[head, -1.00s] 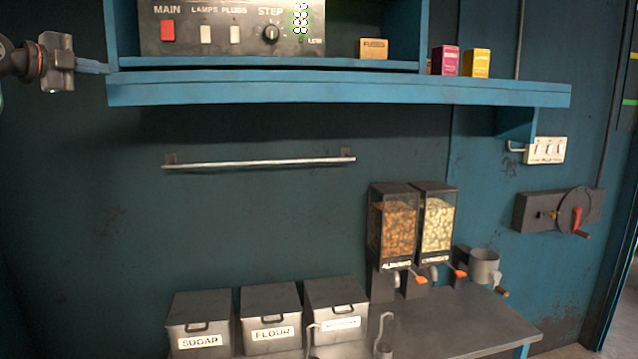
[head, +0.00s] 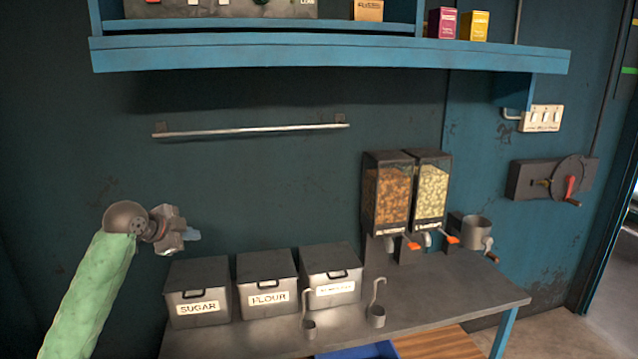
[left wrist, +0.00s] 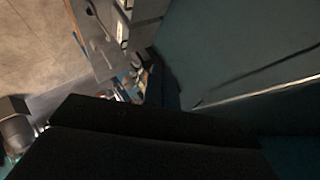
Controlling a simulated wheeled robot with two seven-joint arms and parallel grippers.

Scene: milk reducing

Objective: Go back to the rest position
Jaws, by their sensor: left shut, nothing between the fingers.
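My left gripper (head: 192,235) is at the left of the head view, at the end of my green-sleeved arm. It is shut and empty, in the air in front of the dark teal wall, above and a little left of the sugar bin (head: 198,292). In the left wrist view, large dark shapes fill the lower part, and the fingertips cannot be made out. My right gripper is in neither view.
A blue shelf (head: 330,55) crosses the wall above, with a metal rail (head: 250,131) below it. Hooked ladles (head: 377,315) stand in front.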

